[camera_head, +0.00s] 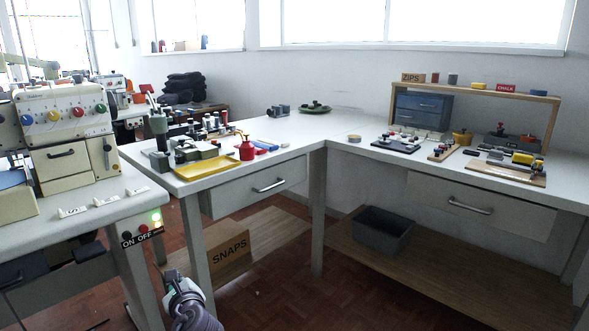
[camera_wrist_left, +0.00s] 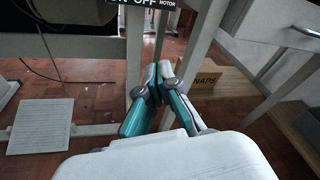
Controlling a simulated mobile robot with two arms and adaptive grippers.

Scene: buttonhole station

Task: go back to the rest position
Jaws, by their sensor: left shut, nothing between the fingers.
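My left gripper (camera_wrist_left: 158,68) shows in the left wrist view, with its teal and grey fingers closed together and nothing between them. It hangs low, in front of the table legs and below the ON OFF switch plate (camera_wrist_left: 140,3). My right gripper is in neither view.
The machine table (camera_head: 100,212) stands at left, with a lit green lamp (camera_head: 156,217) by its switch. A SNAPS box (camera_head: 230,250) sits on the low shelf, a grey bin (camera_head: 383,232) further right. The central floor is clear.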

